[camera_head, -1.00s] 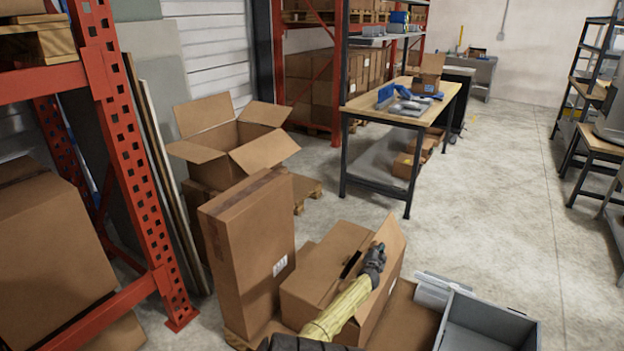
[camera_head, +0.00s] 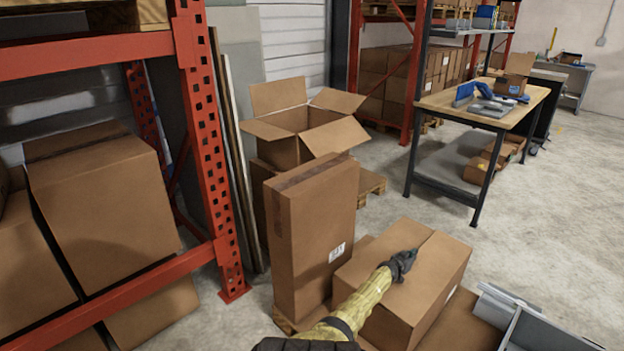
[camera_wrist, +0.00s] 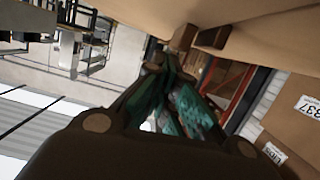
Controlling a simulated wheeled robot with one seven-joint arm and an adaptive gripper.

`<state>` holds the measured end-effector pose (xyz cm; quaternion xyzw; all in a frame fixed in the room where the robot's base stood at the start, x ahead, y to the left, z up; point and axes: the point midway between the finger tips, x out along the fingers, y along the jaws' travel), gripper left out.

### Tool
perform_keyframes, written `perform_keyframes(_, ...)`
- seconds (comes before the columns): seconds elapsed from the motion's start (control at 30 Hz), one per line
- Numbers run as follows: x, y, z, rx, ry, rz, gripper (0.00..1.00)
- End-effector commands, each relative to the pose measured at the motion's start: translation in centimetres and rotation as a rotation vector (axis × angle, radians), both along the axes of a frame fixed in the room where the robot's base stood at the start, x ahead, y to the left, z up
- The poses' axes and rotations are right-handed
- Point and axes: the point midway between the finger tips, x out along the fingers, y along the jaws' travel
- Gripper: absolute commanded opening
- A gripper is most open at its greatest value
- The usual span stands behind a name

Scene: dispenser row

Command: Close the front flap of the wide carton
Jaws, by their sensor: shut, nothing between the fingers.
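The wide carton (camera_head: 378,262) is the low brown box at the lower middle of the head view. Its right-hand flap (camera_head: 440,262) lies about level with the top, with a seam between it and the rest. My gripper (camera_head: 408,257) is shut and empty, over the carton's top near that seam. I cannot tell whether it touches the cardboard. In the wrist view my fingers (camera_wrist: 163,68) point at a close brown cardboard surface (camera_wrist: 150,18). My forearm hides the carton's near left part.
A tall closed carton (camera_head: 318,235) stands just left of the wide one. An open-flapped carton (camera_head: 280,128) sits behind it. A red rack (camera_head: 205,130) is at left, a grey bin (camera_head: 540,332) at lower right, a workbench (camera_head: 465,110) behind. Floor at right is clear.

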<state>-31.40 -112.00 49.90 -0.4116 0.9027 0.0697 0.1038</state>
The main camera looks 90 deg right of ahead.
Motion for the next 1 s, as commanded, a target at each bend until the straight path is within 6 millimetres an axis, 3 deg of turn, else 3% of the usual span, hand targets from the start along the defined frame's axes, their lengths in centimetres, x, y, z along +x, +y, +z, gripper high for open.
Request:
perform_keyframes(0.2, 0.4, -0.3, -1.4, 0.054, 0.067, -0.002, 0.00)
perform_keyframes(1.0, 0.8, -0.6, -2.0, 0.084, 0.096, 0.001, 0.00)
